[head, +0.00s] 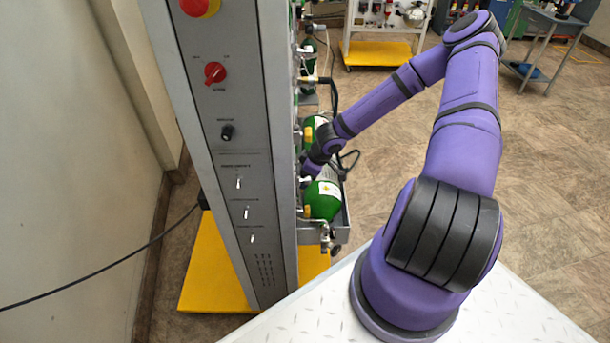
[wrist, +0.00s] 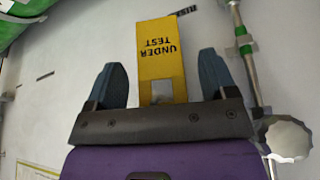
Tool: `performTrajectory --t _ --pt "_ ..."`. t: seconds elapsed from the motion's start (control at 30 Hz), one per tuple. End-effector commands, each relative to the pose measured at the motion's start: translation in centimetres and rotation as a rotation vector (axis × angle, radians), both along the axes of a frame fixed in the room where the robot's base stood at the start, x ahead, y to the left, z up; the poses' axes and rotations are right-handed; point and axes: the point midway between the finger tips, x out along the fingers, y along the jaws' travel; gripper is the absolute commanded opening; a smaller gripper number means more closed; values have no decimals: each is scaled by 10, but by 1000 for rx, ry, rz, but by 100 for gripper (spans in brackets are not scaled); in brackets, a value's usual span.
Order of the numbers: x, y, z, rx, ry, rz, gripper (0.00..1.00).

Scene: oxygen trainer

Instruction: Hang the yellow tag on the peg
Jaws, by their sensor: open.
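The yellow tag (wrist: 162,55), printed UNDER TEST, shows upside down in the wrist view. It lies between the two dark fingers of my gripper (wrist: 165,78), with a visible gap on each side. The fingers are open and do not touch it. A pale cut-out or piece (wrist: 162,92) shows at the tag's lower end; I cannot tell which. I cannot make out the peg in either view, nor whether the tag hangs on anything. In the head view my gripper and the tag are hidden beside the grey panel column.
The grey control panel (head: 235,190) stands left of my arm on a yellow base (head: 212,270). Green cylinders (head: 322,200) sit close to my wrist. The wrist view shows a pipe (wrist: 243,50) and a round pale knob (wrist: 287,138) at right.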

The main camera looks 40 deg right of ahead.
Motion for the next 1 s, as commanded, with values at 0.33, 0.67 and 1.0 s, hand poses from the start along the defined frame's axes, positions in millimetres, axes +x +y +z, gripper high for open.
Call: performTrajectory --t 0.33,0.67,1.0 --pt "-13 -13 41 -4 -1 -1 78" --pt "-26 -24 78 -3 0 1 78" --pt "-32 -28 94 -2 -1 0 78"
